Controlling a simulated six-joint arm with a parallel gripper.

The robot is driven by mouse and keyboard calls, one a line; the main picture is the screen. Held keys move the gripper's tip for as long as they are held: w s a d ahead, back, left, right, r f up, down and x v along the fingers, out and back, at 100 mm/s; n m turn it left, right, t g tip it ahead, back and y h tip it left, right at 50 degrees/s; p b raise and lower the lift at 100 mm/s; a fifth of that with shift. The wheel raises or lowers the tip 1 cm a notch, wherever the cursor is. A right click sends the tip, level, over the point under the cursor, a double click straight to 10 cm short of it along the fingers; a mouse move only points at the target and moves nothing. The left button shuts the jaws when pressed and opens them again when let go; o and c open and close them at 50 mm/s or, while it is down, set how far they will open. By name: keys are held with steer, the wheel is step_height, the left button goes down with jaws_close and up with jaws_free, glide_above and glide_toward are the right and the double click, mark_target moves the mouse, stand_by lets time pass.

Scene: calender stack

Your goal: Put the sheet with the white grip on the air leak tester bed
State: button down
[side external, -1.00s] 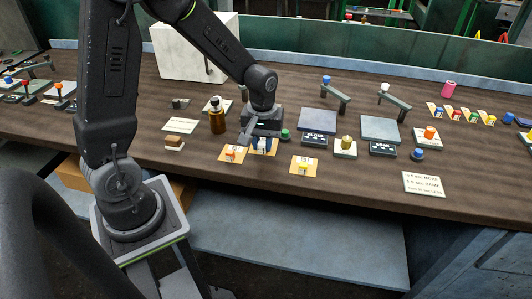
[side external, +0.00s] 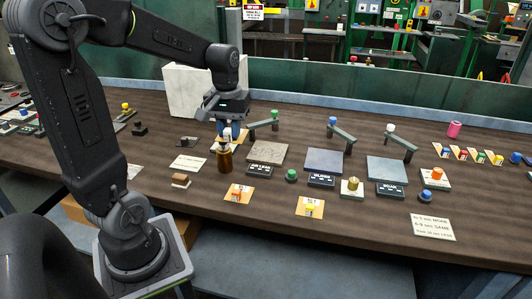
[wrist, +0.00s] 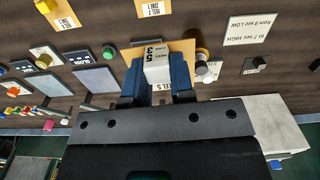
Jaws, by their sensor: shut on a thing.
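My gripper (side external: 231,131) is shut on the white grip (wrist: 157,67) of an orange-yellow sheet (wrist: 180,48). The sheet (side external: 243,136) is held up, with the brown bottle (side external: 225,161) partly in front of it in the side view. In the wrist view the white grip sits between the blue fingers and covers part of the sheet. The air leak tester has a grey-brown bed (side external: 267,154), bare, to the right of the gripper. Its label panel (side external: 263,171) is in front and a green-knobbed lever (side external: 264,124) is behind.
Two bare blue-grey tester beds (side external: 324,161) (side external: 387,169) stand further right. A white block (side external: 190,92) stands behind the gripper.

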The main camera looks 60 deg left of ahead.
steer(key=w+a, duration=0.3)
steer(key=a, duration=0.5)
steer(key=w+a, duration=0.4)
steer(key=a, duration=0.5)
glide_above(267, 154)
steer(key=shift+m, duration=0.3)
step_height(267, 154, down, 12)
steer(key=shift+a+f, duration=0.1)
steer(key=shift+f, duration=2.1)
steer(key=shift+f, duration=0.2)
steer(key=c, duration=1)
jaws_free()
steer(key=shift+r, duration=0.1)
